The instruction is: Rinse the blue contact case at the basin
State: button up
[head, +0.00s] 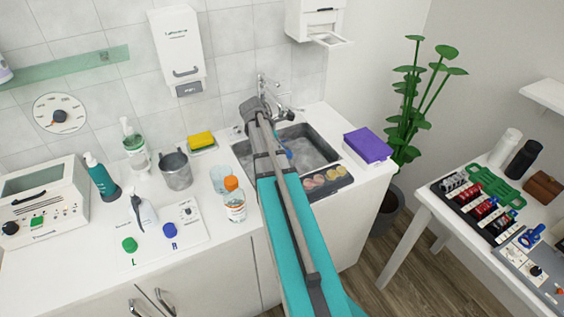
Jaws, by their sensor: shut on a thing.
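The grey basin (318,156) is set in the white counter below a metal tap (268,88). My teal and grey arm reaches over its left part. My gripper (281,146) is at the basin, mostly hidden behind the arm. A small blue thing, apparently the blue contact case (287,154), shows at the arm's right edge, and my gripper is shut on it. Most of it is hidden. I cannot tell whether water runs on it. A green round piece (129,244) marked L and a blue one (170,230) marked R lie on the counter.
A purple box (368,145) and a tray of round items (325,181) border the basin.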

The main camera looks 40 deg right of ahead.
jog(key=shift+r+p, duration=3.55)
jog(key=shift+r, duration=0.2)
